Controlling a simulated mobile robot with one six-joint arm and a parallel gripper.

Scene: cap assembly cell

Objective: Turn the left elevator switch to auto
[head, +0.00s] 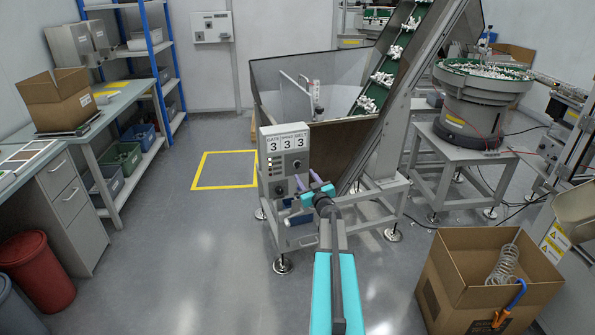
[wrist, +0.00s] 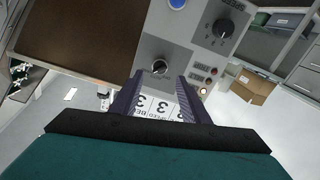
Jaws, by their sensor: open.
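A grey control box (head: 268,178) stands on the front of the elevator hopper, with three "3" labels along its top. Its selector switch (head: 297,164) is a small dark knob on the right, below the labels. In the wrist view the switch (wrist: 160,67) has a silver and black handle on the grey panel (wrist: 190,50); its position marks are too small to read. My gripper (head: 308,180) is open and empty in front of the box. In the wrist view its purple fingers (wrist: 160,80) are spread, with the switch just beyond and between their tips.
A larger black dial (wrist: 223,28), a blue button (wrist: 178,4) and small indicator lights share the panel. The inclined conveyor (head: 385,75) rises behind the box. An open cardboard box (head: 455,275) stands on the floor at right.

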